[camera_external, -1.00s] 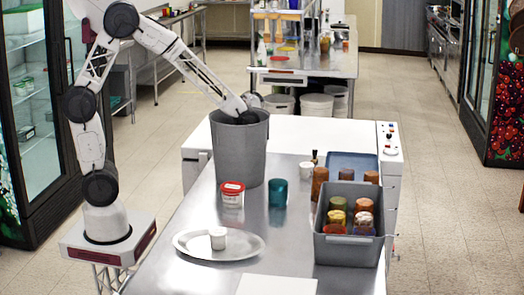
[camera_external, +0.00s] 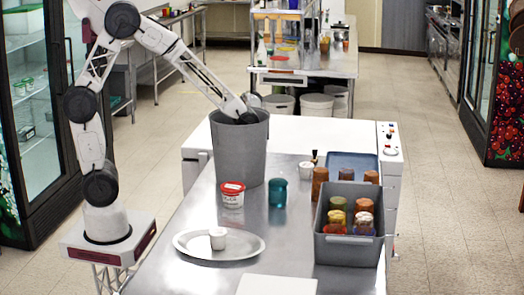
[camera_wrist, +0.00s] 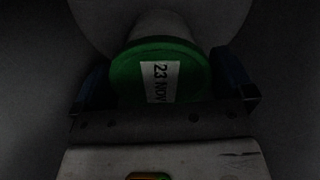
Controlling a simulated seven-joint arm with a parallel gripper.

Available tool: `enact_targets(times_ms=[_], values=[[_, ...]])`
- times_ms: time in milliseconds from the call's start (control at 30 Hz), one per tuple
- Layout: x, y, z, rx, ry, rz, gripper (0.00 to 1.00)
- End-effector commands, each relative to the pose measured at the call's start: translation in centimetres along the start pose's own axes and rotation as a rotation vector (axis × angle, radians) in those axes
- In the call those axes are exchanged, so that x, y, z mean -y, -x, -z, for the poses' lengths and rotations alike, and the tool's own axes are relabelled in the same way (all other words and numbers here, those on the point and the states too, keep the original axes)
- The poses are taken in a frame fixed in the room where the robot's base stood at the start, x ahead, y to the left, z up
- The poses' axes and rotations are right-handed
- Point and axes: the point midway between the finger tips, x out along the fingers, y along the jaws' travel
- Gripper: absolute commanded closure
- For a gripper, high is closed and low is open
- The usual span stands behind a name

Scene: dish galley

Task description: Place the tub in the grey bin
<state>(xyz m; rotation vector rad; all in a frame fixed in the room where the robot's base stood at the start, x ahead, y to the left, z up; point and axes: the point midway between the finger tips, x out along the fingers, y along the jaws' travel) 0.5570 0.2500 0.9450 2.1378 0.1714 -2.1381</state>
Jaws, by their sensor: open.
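The tall grey bin (camera_external: 239,155) stands upright at the far left of the steel table. My arm reaches down into its mouth, so my gripper is hidden by the bin wall in the external view. In the wrist view my gripper (camera_wrist: 165,82) is open, with one dark blue finger on each side of a tub (camera_wrist: 120,74) with a green lid and a white "23 NOV" label. The surroundings there are dark grey, like the inside of the bin. Whether the fingers touch this tub is unclear. Another tub, white with a red lid (camera_external: 232,188), stands on the table near the bin.
A teal cup (camera_external: 277,193) stands right of the red-lidded tub. An oval platter (camera_external: 187,243) with a small white cup (camera_external: 217,238) is in front. A grey crate (camera_external: 348,250) holding several cups stands at right, with brown cups and a blue tray (camera_external: 352,160) behind.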

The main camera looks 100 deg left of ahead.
Motion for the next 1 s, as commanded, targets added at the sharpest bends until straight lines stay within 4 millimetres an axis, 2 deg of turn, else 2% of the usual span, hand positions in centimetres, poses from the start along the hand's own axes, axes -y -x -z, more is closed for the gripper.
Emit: enact_targets(times_ms=[267,700,1000], values=[[0.0,2.7,0.0,-0.003,0.0,0.001,0.0],[0.0,9.6,0.0,-0.002,0.0,0.001,0.0],[0.0,11.7,0.0,0.0,0.0,0.0,0.0]])
